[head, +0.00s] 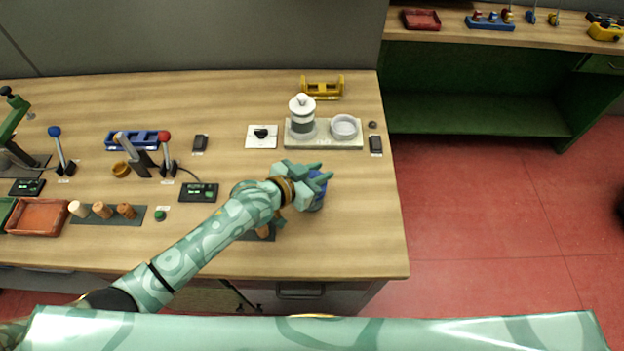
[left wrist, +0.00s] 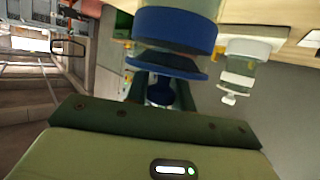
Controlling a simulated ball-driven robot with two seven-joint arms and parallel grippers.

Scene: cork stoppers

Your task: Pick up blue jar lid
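The blue jar (head: 317,194) stands near the right end of the bench, partly hidden by my left gripper (head: 318,172). In the left wrist view the picture is upside down: the blue jar body (left wrist: 175,30) is at the top, and the blue lid (left wrist: 165,66) is under it with its round knob (left wrist: 160,93). The knob lies between the two fingers of my left gripper (left wrist: 162,88). Whether the fingers touch the knob is too dark to tell. My right gripper is not in view.
A yellow rack (head: 322,88) is farther back. Corks (head: 102,210), a red tray (head: 38,218) and levers fill the left. The bench's front right corner is clear.

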